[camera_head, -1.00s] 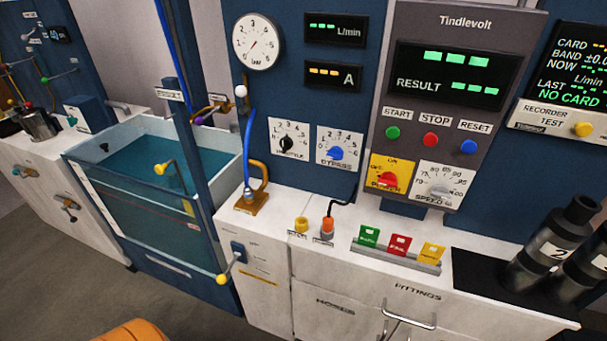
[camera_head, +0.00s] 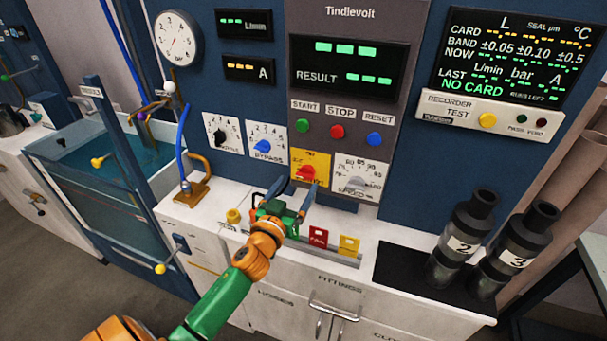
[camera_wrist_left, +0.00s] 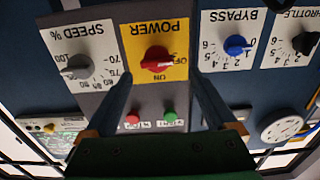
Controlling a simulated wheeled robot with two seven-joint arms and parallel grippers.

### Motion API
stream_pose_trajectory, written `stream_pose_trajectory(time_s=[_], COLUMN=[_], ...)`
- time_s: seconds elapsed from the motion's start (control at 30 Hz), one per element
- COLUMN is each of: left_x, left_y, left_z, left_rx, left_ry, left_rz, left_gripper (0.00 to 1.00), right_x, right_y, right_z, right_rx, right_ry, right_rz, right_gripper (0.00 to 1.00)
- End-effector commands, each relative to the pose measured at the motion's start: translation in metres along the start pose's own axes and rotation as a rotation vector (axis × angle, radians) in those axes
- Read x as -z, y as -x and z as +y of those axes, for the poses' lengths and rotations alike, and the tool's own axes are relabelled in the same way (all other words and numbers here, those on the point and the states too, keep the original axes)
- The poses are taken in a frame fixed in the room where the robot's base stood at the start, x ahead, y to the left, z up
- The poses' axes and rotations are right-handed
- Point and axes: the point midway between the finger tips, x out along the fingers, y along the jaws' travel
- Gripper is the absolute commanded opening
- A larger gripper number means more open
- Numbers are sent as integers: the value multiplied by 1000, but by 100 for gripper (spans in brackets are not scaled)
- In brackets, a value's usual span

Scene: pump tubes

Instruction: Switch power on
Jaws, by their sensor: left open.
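The red POWER knob (camera_head: 305,174) sits on a yellow plate (camera_head: 318,159) low on the grey Tindlevolt panel. The left wrist view, upside down, shows the knob (camera_wrist_left: 157,60) with its pale pointer at OFF; ON is marked on the same plate. My left gripper (camera_head: 296,191) is open and empty just in front of the plate. In the left wrist view its two fingers (camera_wrist_left: 160,88) lie on either side of the knob's line, apart from it as far as I can tell. My right gripper is not in view.
The SPEED dial (camera_head: 360,181) and BYPASS dial (camera_head: 265,145) flank the plate. START (camera_head: 303,126), STOP (camera_head: 337,131) and RESET (camera_head: 374,139) buttons are above. Red (camera_head: 318,236) and yellow (camera_head: 348,245) cards stand below. Dark cylinders (camera_head: 462,240) stand on the right.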

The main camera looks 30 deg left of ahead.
Motion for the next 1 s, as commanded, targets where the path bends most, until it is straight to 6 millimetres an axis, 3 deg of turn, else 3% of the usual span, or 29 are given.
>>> stream_pose_trajectory(time_s=[0.1, 0.3, 0.67, 1.0], left_x=[2, 0, -1, -1], left_y=[-24, -52, -59, -59], left_z=[0, 0, 1, 1], left_rx=[1, 1, 0, 0], left_ry=[1, 0, 1, 0], left_rz=[1, -1, -3, -4], left_gripper=[90, 90, 90, 4], right_x=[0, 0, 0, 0], right_y=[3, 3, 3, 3], right_z=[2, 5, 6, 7], right_rx=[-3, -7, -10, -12], right_ry=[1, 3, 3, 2], right_rz=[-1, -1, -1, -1], right_gripper=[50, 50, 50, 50])
